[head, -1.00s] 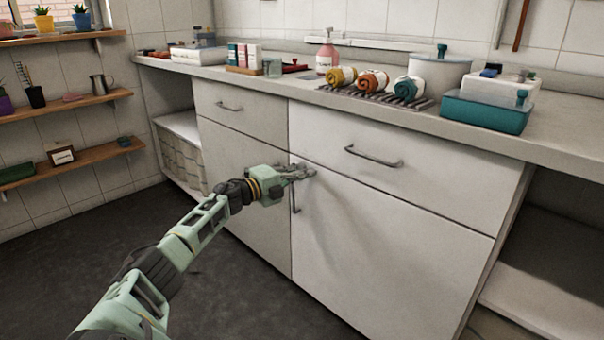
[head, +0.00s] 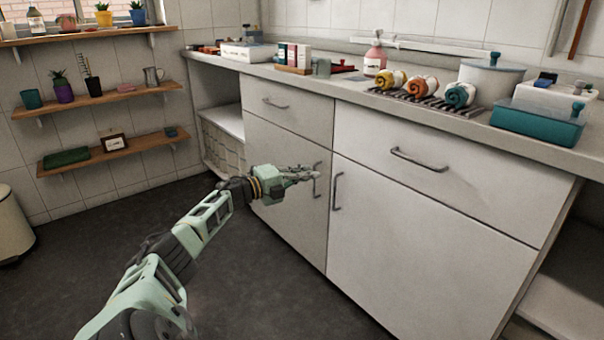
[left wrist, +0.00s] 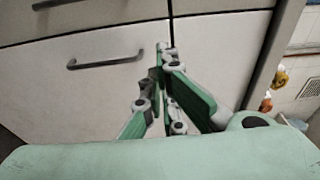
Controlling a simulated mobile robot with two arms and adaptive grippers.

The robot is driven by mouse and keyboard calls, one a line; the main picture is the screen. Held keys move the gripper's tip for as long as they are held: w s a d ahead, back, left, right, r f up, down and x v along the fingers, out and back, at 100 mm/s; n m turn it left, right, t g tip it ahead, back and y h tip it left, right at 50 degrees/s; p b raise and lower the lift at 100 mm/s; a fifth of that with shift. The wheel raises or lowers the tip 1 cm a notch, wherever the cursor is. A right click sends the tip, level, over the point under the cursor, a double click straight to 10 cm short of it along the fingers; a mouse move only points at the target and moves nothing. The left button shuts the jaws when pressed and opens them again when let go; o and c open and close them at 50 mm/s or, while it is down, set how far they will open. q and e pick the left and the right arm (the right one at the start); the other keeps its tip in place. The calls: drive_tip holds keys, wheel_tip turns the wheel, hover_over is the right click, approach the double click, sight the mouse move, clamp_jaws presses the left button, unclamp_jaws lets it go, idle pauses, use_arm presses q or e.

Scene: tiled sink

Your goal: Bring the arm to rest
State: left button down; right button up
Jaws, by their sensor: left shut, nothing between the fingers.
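My left arm reaches in from the lower left in the head view. Its left gripper (head: 306,173) is shut and empty in front of the cabinet's left door (head: 280,190). The fingertips overlap that door's handle (head: 317,182) in the picture; I cannot tell whether they touch it. The right door (head: 420,240) and its vertical handle (head: 337,191) are just to the right. In the left wrist view the fingers (left wrist: 164,55) are together with nothing between them, pointing at the white cabinet fronts. My right gripper is not in view.
The counter (head: 440,118) above holds rolled towels (head: 422,86), a teal container (head: 538,122), a white pot (head: 490,80) and a soap bottle (head: 374,58). Wall shelves (head: 110,97) are at the left, with a bin (head: 12,225) below. The dark floor (head: 260,290) before the cabinet is clear.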

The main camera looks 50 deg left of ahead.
use_arm(q)
drive_tip(key=shift+s+a, duration=0.5)
drive_tip(key=shift+a, duration=0.05)
drive_tip(key=shift+d+f, duration=0.1)
